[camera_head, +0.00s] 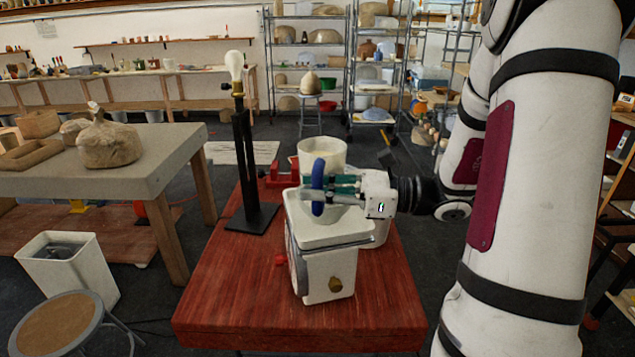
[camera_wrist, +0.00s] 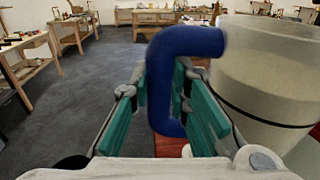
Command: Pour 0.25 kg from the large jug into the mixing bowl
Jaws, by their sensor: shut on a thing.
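The large jug (camera_head: 323,152) is a cream vessel with a thick blue handle (camera_head: 318,172). It looks roughly upright on the far side of my gripper. My gripper (camera_head: 320,187) is shut on the blue handle. In the wrist view the teal finger pads (camera_wrist: 165,112) stand on both sides of the handle, and the jug (camera_wrist: 265,75) is at the right with a dark band around it. The contents of both are hidden.
A black lamp stand (camera_head: 245,165) with a bulb stands on the left of the red table (camera_head: 250,300). A red clamp-like object (camera_head: 280,176) lies behind the unit. The table's front left is clear. A grey-topped table (camera_head: 150,165) stands farther left.

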